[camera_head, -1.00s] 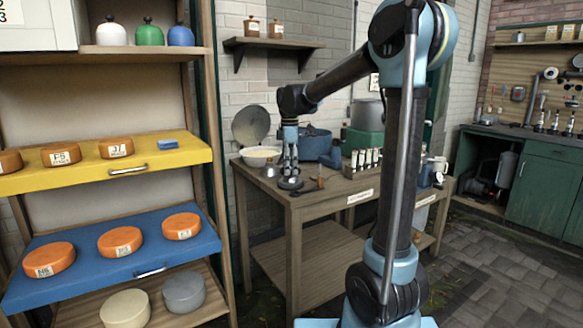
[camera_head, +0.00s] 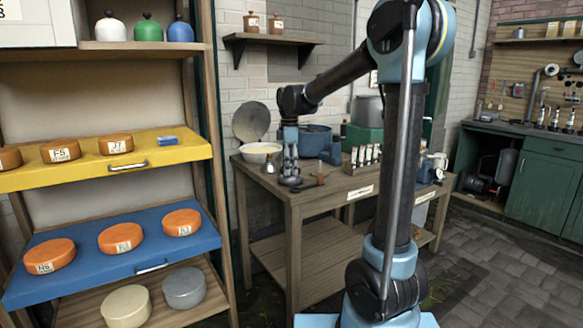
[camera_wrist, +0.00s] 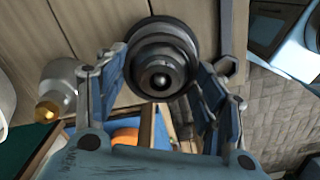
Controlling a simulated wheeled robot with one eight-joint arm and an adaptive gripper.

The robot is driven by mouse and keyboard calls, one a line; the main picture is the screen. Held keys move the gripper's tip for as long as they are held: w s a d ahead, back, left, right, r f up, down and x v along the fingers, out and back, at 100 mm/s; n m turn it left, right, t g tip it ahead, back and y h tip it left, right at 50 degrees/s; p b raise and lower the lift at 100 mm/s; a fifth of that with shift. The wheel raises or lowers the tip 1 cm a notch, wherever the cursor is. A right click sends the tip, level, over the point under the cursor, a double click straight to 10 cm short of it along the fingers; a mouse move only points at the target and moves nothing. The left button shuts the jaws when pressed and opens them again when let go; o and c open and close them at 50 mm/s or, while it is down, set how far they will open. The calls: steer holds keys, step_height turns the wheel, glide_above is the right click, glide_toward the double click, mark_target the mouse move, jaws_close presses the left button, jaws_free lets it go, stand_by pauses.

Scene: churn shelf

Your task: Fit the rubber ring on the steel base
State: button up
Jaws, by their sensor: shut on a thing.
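My gripper (camera_head: 290,172) points down at the worktop of the wooden table, near its left front corner. In the wrist view its two fingers (camera_wrist: 160,72) flank a dark, round, stepped piece. The dark rubber ring (camera_wrist: 163,55) appears to be between the fingertips, around a shiny round centre. A wider black rim (camera_wrist: 190,33) shows beyond it, seemingly the steel base. Ring and base line up closely from above, and I cannot tell whether the ring is seated. In the head view they are a small dark shape (camera_head: 290,182) under my gripper.
A small steel flask (camera_head: 270,168) with a brass cap stands close left of my gripper. A rack of vials (camera_head: 364,160) is further right. A hex nut (camera_wrist: 228,68) lies nearby.

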steer(key=shift+f, duration=0.65)
steer(key=o, duration=0.9)
steer(key=shift+o, duration=0.2)
steer(key=o, duration=0.3)
steer(key=shift+o, duration=0.2)
steer(key=shift+r, duration=0.1)
steer(key=shift+r, duration=4.25)
steer(key=shift+s, duration=0.1)
